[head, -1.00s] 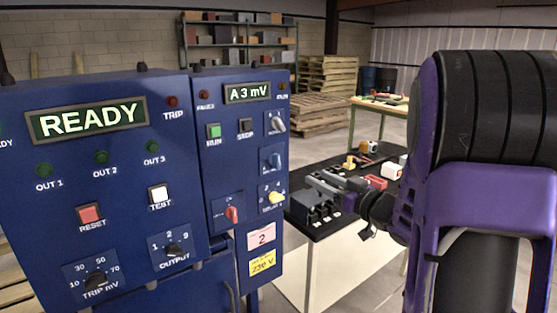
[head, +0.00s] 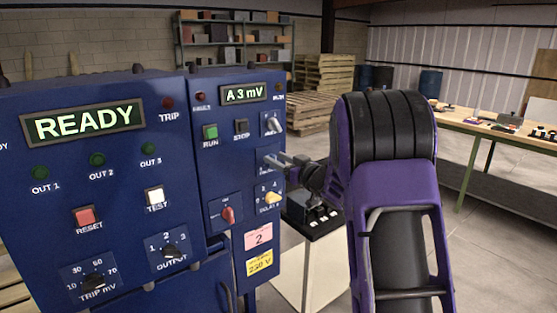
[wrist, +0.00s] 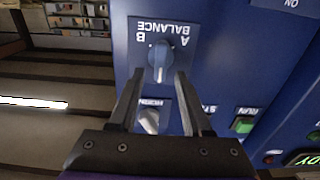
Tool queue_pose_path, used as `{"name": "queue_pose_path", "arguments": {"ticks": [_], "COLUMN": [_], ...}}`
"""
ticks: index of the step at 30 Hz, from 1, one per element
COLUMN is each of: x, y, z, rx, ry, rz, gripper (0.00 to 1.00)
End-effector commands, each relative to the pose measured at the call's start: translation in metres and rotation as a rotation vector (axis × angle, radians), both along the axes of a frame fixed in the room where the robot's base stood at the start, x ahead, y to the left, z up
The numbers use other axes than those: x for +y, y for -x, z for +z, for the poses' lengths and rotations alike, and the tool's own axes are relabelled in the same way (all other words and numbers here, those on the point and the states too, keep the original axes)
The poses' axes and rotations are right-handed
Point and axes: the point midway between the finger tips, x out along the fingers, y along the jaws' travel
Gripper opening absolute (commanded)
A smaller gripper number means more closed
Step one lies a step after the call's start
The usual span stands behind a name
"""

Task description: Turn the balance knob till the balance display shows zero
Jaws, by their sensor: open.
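The balance knob (wrist: 160,58) is round and blue with a light grip bar, under the upside-down label "BALANCE" with marks A and B in the wrist view. My gripper (wrist: 160,75) is open, its two fingertips on either side of the knob's near edge. I cannot tell whether they touch it.
The horn knob (head: 272,124) is above my gripper and a yellow knob (head: 272,197) below it. A red knob (head: 228,214) is lower left. The large "READY" panel (head: 120,200) fills the left. A long bench (head: 490,128) stands at right; open floor lies before it.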

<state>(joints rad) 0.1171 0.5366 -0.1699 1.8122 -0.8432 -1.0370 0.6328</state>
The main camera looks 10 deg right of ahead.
Motion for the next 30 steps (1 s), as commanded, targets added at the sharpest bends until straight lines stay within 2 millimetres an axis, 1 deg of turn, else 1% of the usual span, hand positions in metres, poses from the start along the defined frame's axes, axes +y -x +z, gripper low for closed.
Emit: {"name": "queue_pose_path", "arguments": {"ticks": [6,8,12,14,15,24,30], "x": [-0.0001,-0.0001,-0.0002,-0.0003,-0.0003,-0.0003,0.0003], "y": [-0.0004,-0.0003,-0.0002,-0.0001,-0.0001,0.0,0.0003], "z": [0.0002,0.0002,0.0003,0.0003,0.0003,0.0,-0.0018], "rx": [0.0,0.0,0.0,0.0,0.0,-0.001,-0.02], "ry": [0.0,0.0,0.001,0.001,0.001,0.003,0.039], "rz": [0.0,0.0,-0.001,-0.001,-0.001,-0.001,-0.001], "gripper": [0.49,0.4,0.15,0.04,0.0,0.0,0.0]}}
